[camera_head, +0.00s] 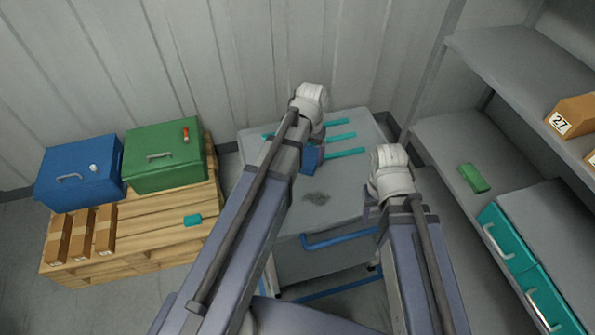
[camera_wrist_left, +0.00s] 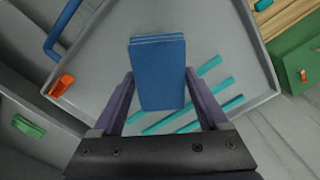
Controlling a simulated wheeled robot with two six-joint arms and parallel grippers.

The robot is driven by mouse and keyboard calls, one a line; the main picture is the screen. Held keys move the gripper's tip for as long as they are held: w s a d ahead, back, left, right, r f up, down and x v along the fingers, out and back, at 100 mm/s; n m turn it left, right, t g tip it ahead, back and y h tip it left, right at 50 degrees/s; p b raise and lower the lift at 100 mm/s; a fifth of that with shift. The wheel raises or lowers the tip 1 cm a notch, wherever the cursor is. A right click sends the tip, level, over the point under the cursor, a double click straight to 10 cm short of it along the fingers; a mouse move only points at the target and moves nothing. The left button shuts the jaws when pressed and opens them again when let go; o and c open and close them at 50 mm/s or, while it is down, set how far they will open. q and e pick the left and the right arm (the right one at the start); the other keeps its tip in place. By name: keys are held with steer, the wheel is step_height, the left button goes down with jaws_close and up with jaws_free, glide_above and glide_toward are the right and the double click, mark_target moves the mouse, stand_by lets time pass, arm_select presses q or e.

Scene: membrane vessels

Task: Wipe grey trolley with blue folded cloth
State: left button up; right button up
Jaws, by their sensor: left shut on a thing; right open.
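The grey trolley (camera_head: 290,225) stands in the middle of the head view, with a blue handle (camera_head: 335,240) on its near side. A dark smudge (camera_head: 317,198) marks its top. My left gripper (camera_head: 312,150) is above the trolley top, shut on the blue folded cloth (camera_head: 313,160). In the left wrist view the cloth (camera_wrist_left: 158,75) sits between the two fingers; I cannot tell whether it touches the top. My right gripper (camera_head: 373,207) is at the trolley's right side, open, mostly hidden by its own arm.
Several teal strips (camera_head: 345,153) lie on the trolley's far part. An orange object (camera_wrist_left: 61,86) lies near its edge. A pallet (camera_head: 150,235) with blue (camera_head: 75,175) and green (camera_head: 165,155) boxes stands left. Shelving (camera_head: 435,140) stands right, holding a green item (camera_head: 473,178).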

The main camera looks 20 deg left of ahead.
arm_select(q)
steer(key=s+f+m+b, duration=0.1)
steer(key=s+f+b, duration=0.3)
steer(key=f+b, duration=0.5)
steer(key=shift+s+a+f+m+b, duration=0.15)
steer(key=shift+a+f+m+b, duration=0.1)
steer(key=shift+f+m+b, duration=0.2)
steer(key=shift+f, duration=0.15)
